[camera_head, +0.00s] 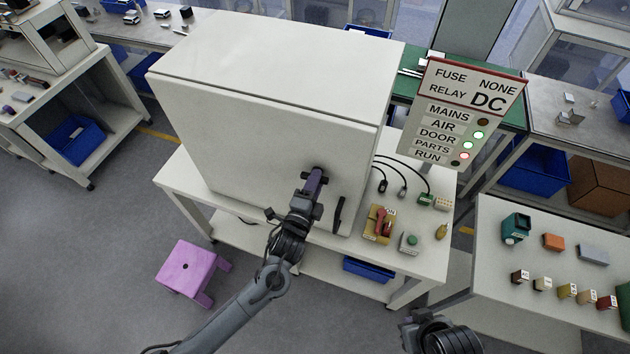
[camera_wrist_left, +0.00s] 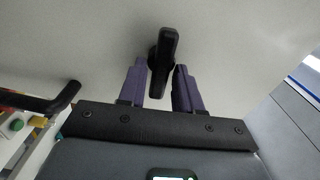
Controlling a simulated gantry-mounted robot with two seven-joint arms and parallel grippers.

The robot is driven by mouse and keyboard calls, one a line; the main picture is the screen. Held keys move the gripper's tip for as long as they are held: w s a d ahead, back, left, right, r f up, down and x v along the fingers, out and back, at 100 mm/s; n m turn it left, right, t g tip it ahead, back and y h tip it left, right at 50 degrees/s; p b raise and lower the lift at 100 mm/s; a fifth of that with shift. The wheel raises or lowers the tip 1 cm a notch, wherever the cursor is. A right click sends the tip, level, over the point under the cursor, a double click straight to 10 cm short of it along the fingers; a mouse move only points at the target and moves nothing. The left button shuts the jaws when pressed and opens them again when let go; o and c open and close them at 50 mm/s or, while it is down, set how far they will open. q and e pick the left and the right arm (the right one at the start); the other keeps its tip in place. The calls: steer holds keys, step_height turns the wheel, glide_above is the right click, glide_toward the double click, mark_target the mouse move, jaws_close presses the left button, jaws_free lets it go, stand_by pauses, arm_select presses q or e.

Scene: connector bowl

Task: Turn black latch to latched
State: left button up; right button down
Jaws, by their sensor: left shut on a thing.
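The black latch (camera_head: 319,169) is on the front face of the large white cabinet (camera_head: 265,140), near its right side. In the left wrist view the latch (camera_wrist_left: 161,62) is a dark lever on a round hub, close to upright in the picture with its top leaning slightly right. My left gripper (camera_head: 313,183) is at the latch, its purple fingers (camera_wrist_left: 160,85) on either side of the lever's lower part and shut on it. The fingers hide part of the latch in the head view.
A black bar handle (camera_head: 339,214) stands out from the cabinet right of the latch. Connectors, a red-and-yellow switch block (camera_head: 379,224) and a green button box (camera_head: 410,242) sit on the bench further right. A sign with indicator lights (camera_head: 462,112) stands behind. A purple stool (camera_head: 190,270) is on the floor.

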arm_select(q)
steer(key=shift+m, duration=0.5)
steer(key=o, duration=0.8)
steer(key=shift+s+f, duration=0.1)
steer(key=shift+s, duration=0.05)
steer(key=shift+b+v, duration=0.9)
steer(key=shift+v, duration=4.4)
